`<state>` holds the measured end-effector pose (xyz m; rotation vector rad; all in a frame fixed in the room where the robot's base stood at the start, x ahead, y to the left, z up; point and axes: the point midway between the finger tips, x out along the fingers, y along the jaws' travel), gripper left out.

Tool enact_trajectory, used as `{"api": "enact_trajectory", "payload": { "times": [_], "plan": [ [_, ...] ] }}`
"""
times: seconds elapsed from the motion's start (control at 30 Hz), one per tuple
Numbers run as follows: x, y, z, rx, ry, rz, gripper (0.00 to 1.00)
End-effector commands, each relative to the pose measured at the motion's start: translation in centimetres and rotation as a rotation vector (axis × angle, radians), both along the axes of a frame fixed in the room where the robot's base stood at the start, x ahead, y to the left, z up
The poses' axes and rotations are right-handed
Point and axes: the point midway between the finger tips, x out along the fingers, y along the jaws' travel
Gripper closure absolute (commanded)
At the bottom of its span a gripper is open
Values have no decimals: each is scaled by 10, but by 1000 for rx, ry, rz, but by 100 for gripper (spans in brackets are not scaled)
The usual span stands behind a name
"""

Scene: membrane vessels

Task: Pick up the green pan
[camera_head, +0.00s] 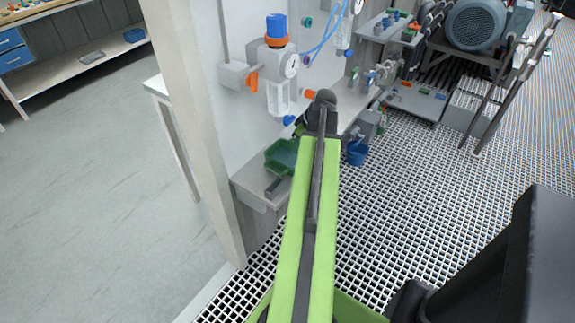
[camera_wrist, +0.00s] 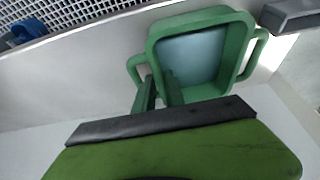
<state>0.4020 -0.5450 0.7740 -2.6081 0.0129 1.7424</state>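The green pan (camera_head: 281,158) sits on the grey ledge beside the white panel, partly hidden by my arm in the head view. In the wrist view the pan (camera_wrist: 237,44) is a rounded square tray with a pale blue-grey inside and a loop handle on each side. My gripper (camera_wrist: 158,79) has its two dark green fingers at the pan's near left corner, by the left handle. A narrow gap shows between the fingers, with the rim close to it. I cannot tell whether they touch or grip the rim.
A grey block (camera_head: 274,188) lies on the ledge close to the pan; it also shows in the wrist view (camera_wrist: 290,14). A blue bucket (camera_head: 357,153) is right of my arm. Valves and a gauge (camera_head: 292,66) hang on the panel above. The grating floor on the right is largely clear.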

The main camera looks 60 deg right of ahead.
Motion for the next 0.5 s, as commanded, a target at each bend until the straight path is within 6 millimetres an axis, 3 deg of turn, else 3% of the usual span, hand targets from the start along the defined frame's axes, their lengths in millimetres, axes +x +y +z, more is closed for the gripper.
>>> {"api": "enact_trajectory", "payload": {
  "times": [0.03,0.07,0.3,0.4,0.5],
  "plan": [
    [3,0,-16,0,0,1,85],
    [5,0,-18,0,0,1,85],
    [6,1,-15,0,0,0,85],
    [6,1,-15,0,0,0,99],
    [6,1,-15,1,0,0,100]
  ]
}}
